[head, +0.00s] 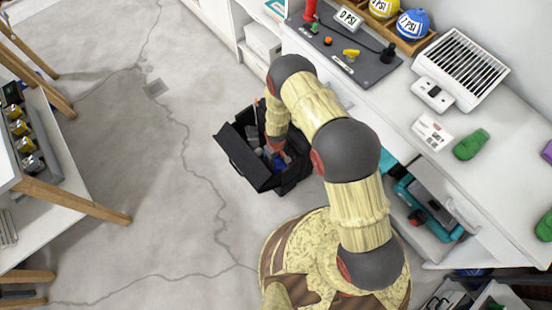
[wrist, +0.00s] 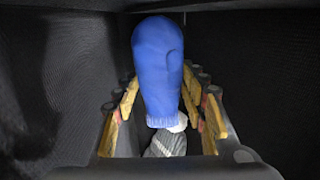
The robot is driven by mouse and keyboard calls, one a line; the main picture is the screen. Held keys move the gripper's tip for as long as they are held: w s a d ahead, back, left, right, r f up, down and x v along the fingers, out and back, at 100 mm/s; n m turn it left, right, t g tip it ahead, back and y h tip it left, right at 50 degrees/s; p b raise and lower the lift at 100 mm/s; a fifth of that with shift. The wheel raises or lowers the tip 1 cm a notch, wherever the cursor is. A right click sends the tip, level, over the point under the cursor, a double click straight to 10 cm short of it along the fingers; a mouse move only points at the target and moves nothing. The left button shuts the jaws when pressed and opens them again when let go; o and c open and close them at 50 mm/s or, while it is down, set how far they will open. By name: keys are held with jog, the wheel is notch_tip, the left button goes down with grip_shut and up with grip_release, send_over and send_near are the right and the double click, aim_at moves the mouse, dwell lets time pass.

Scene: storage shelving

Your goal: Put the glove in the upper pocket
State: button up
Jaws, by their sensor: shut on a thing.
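A blue mitten-shaped glove (wrist: 157,65) stands upright between the yellow-padded fingers of my gripper (wrist: 162,105) in the wrist view, cuff toward the camera. My gripper is shut on it. Dark fabric walls surround both. In the head view, a black open bag (head: 240,158) sits on the floor, and my gripper (head: 277,152) reaches down into it. A bit of blue (head: 281,161) shows there beside the gripper. The bag's pockets are hard to make out, and I cannot tell which one the glove is in.
A grey striped thing (wrist: 167,144) lies below the glove's cuff. A wooden-legged table (head: 85,200) stands at the left. The floor between is clear.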

jog(key=o, duration=1.2)
jog(key=shift+r+p, duration=4.55)
jog(key=shift+r, duration=2.45)
